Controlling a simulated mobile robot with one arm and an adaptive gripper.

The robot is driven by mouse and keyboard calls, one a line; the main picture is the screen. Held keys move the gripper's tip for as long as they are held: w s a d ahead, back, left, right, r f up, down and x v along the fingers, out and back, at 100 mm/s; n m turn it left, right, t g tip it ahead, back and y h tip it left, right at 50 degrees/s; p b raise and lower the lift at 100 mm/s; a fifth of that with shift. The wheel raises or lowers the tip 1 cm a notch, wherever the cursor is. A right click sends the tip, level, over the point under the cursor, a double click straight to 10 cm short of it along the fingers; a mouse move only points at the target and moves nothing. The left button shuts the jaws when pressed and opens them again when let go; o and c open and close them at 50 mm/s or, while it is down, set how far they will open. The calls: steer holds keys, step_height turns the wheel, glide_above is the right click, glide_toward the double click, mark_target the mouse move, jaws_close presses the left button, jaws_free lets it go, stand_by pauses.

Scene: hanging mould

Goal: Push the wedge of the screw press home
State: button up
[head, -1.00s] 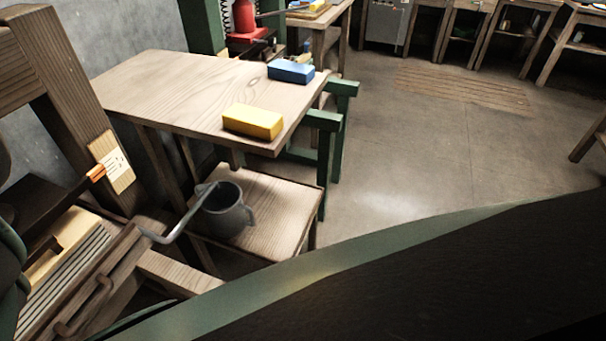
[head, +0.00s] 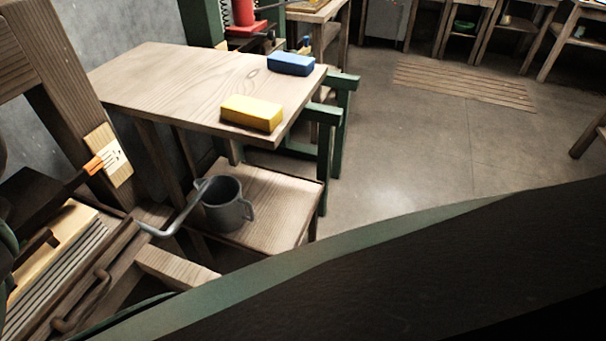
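I cannot pick out the wedge for certain in the head view. At the back, a green-framed stand holds a red press-like part (head: 243,14) with a dark bar beside it, cut off by the top edge. I cannot tell whether this is the screw press. My gripper is not in view. At the left, a wooden frame (head: 75,130) carries a pale marked plate (head: 118,170), with an orange-tipped dark bar (head: 97,165) in front of it.
A wooden table (head: 170,85) holds a yellow block (head: 251,113) and a blue block (head: 291,64). A grey mug (head: 226,205) stands on a lower shelf (head: 275,195), with a bent metal crank (head: 180,215) beside it. Open floor (head: 410,150) lies right; my dark body covers the lower right.

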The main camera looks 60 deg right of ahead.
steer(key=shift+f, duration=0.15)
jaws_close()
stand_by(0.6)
